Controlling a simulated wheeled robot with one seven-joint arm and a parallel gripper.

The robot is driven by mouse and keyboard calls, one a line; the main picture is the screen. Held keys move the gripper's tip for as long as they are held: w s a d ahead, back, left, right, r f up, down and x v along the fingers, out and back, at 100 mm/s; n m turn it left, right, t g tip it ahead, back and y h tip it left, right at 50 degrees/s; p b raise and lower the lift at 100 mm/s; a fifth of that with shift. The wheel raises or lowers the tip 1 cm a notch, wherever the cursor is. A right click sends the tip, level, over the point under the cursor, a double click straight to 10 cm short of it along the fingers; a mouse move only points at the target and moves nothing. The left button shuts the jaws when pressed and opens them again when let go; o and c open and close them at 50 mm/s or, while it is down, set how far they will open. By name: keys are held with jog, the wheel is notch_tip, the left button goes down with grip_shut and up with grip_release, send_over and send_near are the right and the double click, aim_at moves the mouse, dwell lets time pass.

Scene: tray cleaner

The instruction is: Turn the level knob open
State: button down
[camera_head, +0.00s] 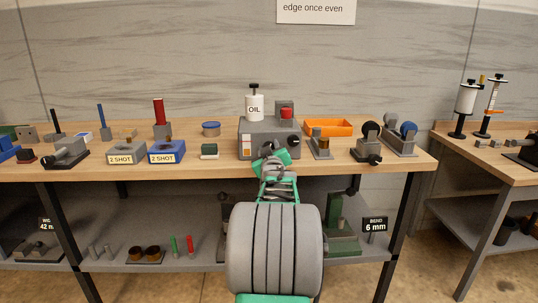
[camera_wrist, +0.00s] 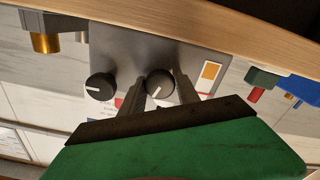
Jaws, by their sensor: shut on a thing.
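The grey machine box (camera_head: 258,138) stands on the bench with a white OIL bottle (camera_head: 254,106) and a red button (camera_head: 286,113) on top. My gripper (camera_head: 268,157) is at its front panel. In the wrist view, which appears upside down, the panel (camera_wrist: 140,45) carries two round black knobs with white pointer marks. My gripper (camera_wrist: 161,87) is shut on the knob beside the orange-and-white label (camera_wrist: 208,77), one finger on each side. The other knob (camera_wrist: 100,86) is free. Lettering near the knobs is partly hidden and unreadable, so I cannot tell which is the level knob.
An orange tray (camera_head: 328,128) and small fixtures (camera_head: 368,143) stand right of the box. Left are a small green part (camera_head: 209,151) and a blue 2 SHOT block (camera_head: 167,152). The bench's front edge (camera_head: 150,173) runs below; a lower shelf (camera_head: 120,262) holds other parts.

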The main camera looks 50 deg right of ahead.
jog(key=m+b, duration=0.3)
jog(key=m, duration=0.3)
jog(key=shift+f+m+b, duration=0.15)
jog(key=shift+m+b, duration=0.15)
jog(key=m+b, duration=0.1)
jog(key=m, duration=0.2)
jog(key=shift+m+b, duration=0.65)
jog(key=shift+m, duration=1.25)
jog(key=c, duration=0.9)
grip_release()
jog(key=v, duration=0.8)
jog(key=shift+p, duration=0.3)
